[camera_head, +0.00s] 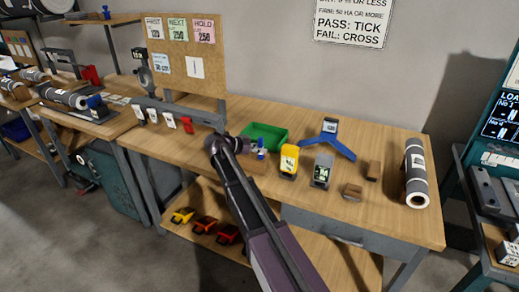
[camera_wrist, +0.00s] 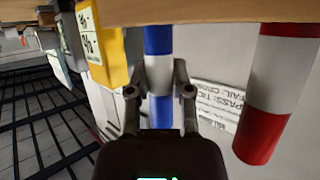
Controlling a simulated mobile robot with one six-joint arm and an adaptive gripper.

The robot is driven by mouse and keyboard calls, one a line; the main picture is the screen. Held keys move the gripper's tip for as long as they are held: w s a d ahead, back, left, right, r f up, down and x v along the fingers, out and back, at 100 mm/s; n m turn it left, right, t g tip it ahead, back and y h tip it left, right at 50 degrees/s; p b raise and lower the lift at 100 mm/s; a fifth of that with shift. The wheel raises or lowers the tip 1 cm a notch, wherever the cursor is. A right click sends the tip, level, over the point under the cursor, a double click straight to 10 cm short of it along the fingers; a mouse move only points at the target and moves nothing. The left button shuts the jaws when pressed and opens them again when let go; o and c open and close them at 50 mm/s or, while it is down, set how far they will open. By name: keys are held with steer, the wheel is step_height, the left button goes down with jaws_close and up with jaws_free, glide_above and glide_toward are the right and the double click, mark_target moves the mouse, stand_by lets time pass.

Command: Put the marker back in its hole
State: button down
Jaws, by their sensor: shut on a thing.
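My gripper (camera_wrist: 160,72) is shut on a blue and white marker (camera_wrist: 158,45), with one finger on each side of it. The marker is also visible in the head view (camera_head: 261,146), beside the end of my arm. In the wrist view its far end meets a wooden surface (camera_wrist: 200,12) along the top edge. I cannot tell whether it sits in a hole or only touches or overlaps the wood. A red and white marker (camera_wrist: 278,85) stands to the right, apart from my gripper. A wooden block (camera_head: 257,166) lies beneath the gripper area in the head view; its holes are not visible.
A green bin (camera_head: 279,133) is just behind. A yellow device (camera_head: 289,161) and a grey device (camera_head: 322,171) stand to the right, near a blue stand (camera_head: 338,148). A grey roll (camera_head: 415,170) is at the bench's right end. Small wooden blocks (camera_head: 352,191) lie between.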

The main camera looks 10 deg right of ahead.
steer(key=shift+f+b, duration=0.6)
steer(key=shift+f, duration=0.05)
steer(key=shift+c, duration=2.2)
jaws_free()
steer(key=shift+r, duration=0.2)
